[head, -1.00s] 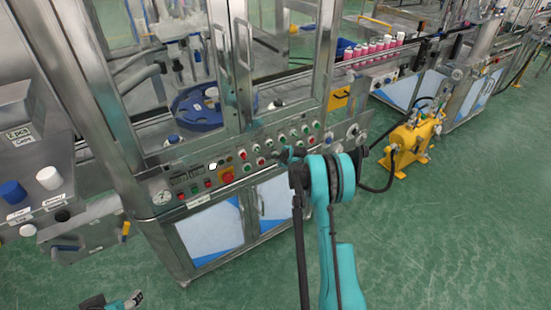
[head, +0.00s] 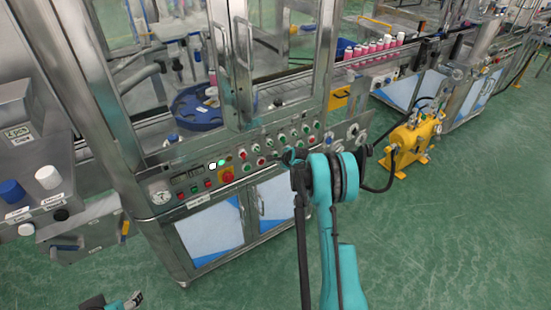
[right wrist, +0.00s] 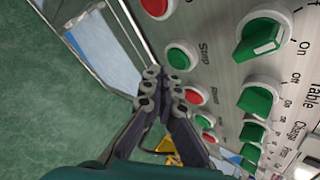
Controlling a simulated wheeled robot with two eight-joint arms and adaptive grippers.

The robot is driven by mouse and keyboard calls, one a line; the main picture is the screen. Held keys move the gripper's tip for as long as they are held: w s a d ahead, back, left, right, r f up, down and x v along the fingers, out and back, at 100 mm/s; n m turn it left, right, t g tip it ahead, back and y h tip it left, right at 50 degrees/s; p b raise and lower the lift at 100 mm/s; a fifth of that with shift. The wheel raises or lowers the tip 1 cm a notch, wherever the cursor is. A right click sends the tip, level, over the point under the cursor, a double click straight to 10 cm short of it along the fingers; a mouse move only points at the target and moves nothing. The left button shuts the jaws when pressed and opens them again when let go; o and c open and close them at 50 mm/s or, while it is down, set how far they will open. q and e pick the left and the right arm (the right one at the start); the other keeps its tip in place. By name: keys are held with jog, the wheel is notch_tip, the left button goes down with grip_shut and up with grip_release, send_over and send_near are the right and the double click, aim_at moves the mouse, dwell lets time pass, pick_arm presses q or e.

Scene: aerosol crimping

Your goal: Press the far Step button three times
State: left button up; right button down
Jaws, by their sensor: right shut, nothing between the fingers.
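My right gripper (head: 287,156) is at the button panel (head: 216,196) of the steel machine in the head view, mostly hidden by my own arm. In the right wrist view the right gripper (right wrist: 162,78) is shut and empty. Another red button (right wrist: 157,5) shows at the top edge. My left gripper (head: 135,299) is at the bottom left, away from the panel, its jaws unclear.
Several green knobs (right wrist: 265,38) stick out beside the red buttons. A red emergency stop (head: 227,176) sits further left, near a lit green lamp (head: 221,163). A yellow pump unit (head: 413,138) stands to the right. The green floor in front is clear.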

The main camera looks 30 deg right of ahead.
jog(key=s+b, duration=0.1)
jog(key=s, duration=0.4)
jog(key=shift+d, duration=0.2)
dwell(0.3)
dwell(0.8)
jog(key=s+a+r+n+g, duration=0.1)
jog(key=s+a+r+n, duration=1.3)
jog(key=a+r, duration=0.5)
jog(key=s+a+n, duration=0.4)
jog(key=s+n, duration=0.1)
jog(key=s, duration=0.6)
jog(key=s+a+n+g+y, duration=0.1)
jog(key=s+a+n, duration=0.3)
jog(key=s, duration=0.7)
jog(key=shift+s+a+f+n, duration=0.25)
jog(key=shift+a+n, duration=0.05)
jog(key=shift+n, duration=0.8)
